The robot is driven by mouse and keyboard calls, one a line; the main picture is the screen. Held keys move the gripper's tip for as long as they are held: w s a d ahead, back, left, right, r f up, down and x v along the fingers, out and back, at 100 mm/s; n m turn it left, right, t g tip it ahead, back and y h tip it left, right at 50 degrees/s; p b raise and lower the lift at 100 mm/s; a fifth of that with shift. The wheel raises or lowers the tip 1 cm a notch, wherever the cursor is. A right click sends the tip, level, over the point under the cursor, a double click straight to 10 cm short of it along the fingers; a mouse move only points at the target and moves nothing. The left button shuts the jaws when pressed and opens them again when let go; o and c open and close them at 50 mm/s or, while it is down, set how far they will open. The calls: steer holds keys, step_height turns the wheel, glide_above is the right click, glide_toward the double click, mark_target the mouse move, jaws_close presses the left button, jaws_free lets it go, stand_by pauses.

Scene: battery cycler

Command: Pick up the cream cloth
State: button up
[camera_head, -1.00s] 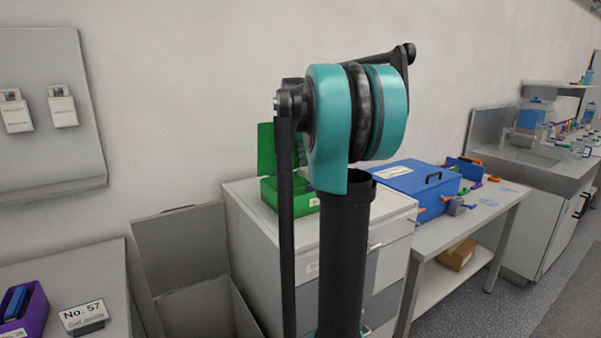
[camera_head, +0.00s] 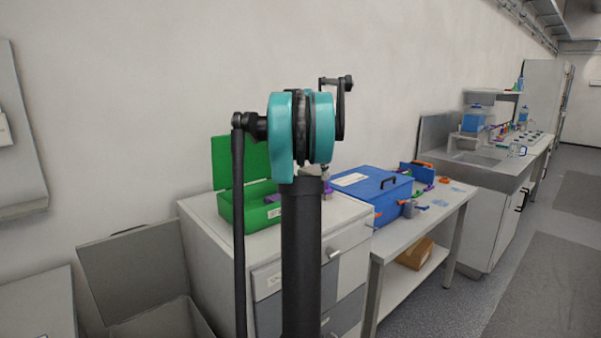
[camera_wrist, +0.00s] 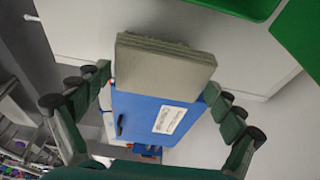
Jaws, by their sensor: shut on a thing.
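The cream cloth (camera_wrist: 165,62) looks like a thick folded grey-beige pad with layered edges. In the wrist view it lies between the two green fingers of my gripper (camera_wrist: 158,82). My gripper is shut on it, with one finger at each side. The cloth is held above the blue case and the white cabinet top.
An open green box (camera_head: 232,205) stands on the white cabinet (camera_head: 335,212). A blue case (camera_head: 365,190) with a black handle sits on the bench to its right. A grey open bin (camera_head: 140,265) stands left of the cabinet. The floor (camera_head: 440,300) at the right is clear.

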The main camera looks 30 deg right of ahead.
steer(key=w+d, duration=0.3)
steer(key=d, duration=1.4)
steer(key=shift+w+d, duration=0.2)
steer(key=shift+d, duration=0.1)
steer(key=o, duration=0.4)
steer(key=c, duration=0.3)
